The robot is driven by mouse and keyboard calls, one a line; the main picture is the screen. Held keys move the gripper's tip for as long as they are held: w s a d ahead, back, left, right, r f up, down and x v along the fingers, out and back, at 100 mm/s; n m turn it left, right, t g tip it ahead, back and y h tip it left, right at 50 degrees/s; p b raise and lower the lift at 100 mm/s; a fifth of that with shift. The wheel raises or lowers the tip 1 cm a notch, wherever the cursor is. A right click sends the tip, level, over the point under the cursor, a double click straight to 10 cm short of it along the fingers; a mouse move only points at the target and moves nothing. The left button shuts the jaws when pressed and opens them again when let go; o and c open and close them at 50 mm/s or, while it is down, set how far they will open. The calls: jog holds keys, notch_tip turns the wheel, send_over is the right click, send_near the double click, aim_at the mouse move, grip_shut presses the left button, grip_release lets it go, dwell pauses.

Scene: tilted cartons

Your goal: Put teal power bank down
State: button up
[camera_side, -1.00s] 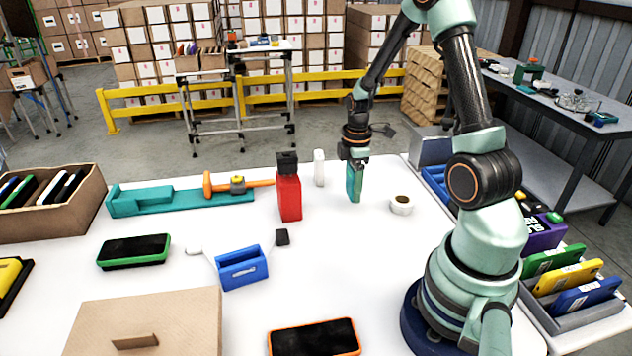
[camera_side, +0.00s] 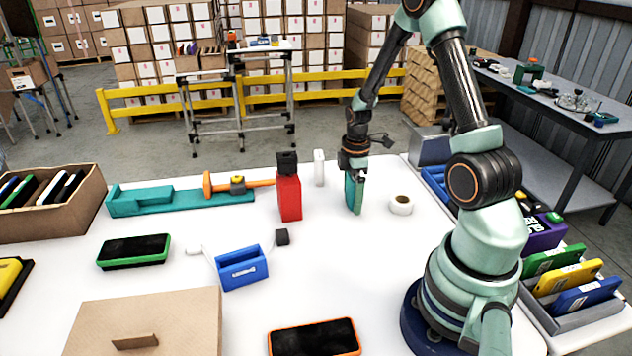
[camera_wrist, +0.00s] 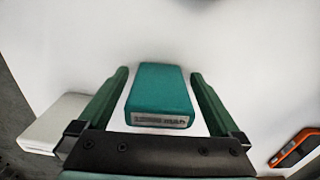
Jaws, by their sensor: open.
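The teal power bank (camera_side: 357,197) stands upright on the white table in the side view, right of the red block. In the wrist view the teal power bank (camera_wrist: 161,92) sits between the two green fingers, with white gaps visible on both sides. My gripper (camera_side: 354,180) is directly above and around it in the side view, its fingers partly hiding the power bank. In the wrist view my gripper (camera_wrist: 162,98) is open, and its fingers do not touch the power bank.
A white tape roll (camera_side: 401,204) lies close on the right. A red block (camera_side: 289,198) with a black top and a slim white object (camera_side: 319,168) stand on the left. A blue holder (camera_side: 242,269) and an orange-edged phone (camera_side: 314,338) are nearer. The table between is clear.

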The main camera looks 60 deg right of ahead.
notch_tip(320, 180, up, 12)
jog(key=s+a+r+m+t, duration=0.1)
jog(key=a+r+m, duration=0.3)
jog(key=a, duration=0.6)
jog(key=s+a+r+m+t, duration=0.1)
jog(key=a+r+m+t, duration=0.3)
jog(key=a+r, duration=0.4)
jog(key=a+m, duration=0.1)
jog(key=a, duration=0.2)
jog(key=shift+s+t, duration=0.3)
